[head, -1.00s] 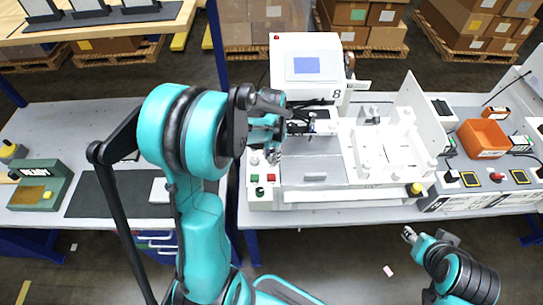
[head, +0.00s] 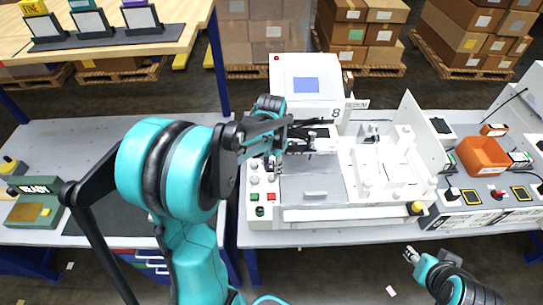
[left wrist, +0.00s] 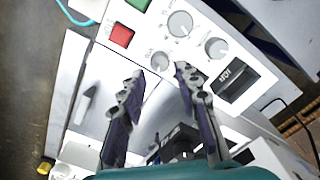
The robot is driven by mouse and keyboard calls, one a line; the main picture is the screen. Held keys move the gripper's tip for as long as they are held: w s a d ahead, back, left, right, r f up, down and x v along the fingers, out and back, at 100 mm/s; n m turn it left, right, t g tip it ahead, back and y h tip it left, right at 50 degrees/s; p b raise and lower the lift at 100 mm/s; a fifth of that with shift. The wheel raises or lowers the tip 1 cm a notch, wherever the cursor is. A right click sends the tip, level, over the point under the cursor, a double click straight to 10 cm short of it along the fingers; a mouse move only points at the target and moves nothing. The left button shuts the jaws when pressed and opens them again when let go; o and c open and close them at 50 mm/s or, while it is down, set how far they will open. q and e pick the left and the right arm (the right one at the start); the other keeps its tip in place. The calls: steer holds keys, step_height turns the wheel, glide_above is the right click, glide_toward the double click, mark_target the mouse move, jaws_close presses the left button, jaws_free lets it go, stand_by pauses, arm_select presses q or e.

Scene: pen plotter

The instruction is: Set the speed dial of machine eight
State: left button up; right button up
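Machine eight (head: 308,88) is a white plotter with a blue screen and the number 8. Its control panel carries round grey dials and red and green buttons. In the left wrist view a large dial (left wrist: 180,23), a right dial (left wrist: 216,47) and a lower dial (left wrist: 160,62) show beside a dark display (left wrist: 237,80). I cannot read which dial is for speed. My left gripper (left wrist: 158,75) is open and empty, its fingertips appearing just below the lower dial in that view. In the head view my right gripper (head: 410,254) is low at the right, away from the machine.
A red button (left wrist: 120,35) and a green button (left wrist: 138,4) sit close to the dials. The machine's white tray walls (head: 410,125) rise to the right. A green device (head: 38,203) is on the left bench.

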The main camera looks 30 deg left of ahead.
mark_target(272, 177)
arm_select(q)
step_height(272, 177, up, 8)
steer(key=shift+f, duration=0.15)
stand_by(0.5)
